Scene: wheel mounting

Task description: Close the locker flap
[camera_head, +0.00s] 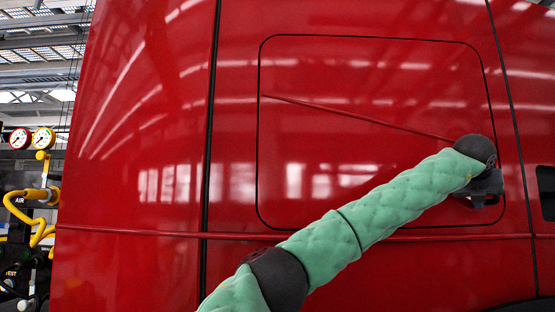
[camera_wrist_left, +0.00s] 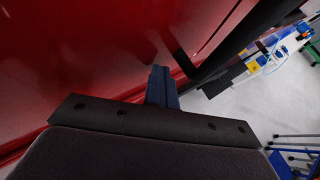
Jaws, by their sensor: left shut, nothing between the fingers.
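The locker flap (camera_head: 350,75) is a red rounded-rectangle panel with a dark outline, set in the red vehicle side in the head view. It looks about flush with the body around it; I cannot tell whether a small gap is left. My left gripper (camera_head: 486,193) is at the flap's lower right corner, partly hidden behind its own wrist. In the left wrist view the gripper's fingers (camera_wrist_left: 162,86) are together and empty, close to the red surface; I cannot tell whether they touch it. My left forearm covers part of the flap's lower edge. My right gripper is not in view.
The red body panel (camera_head: 135,130) continues left of the flap, with a ridge running below it. Pressure gauges (camera_head: 43,138) and a yellow hose (camera_head: 30,220) are at the far left.

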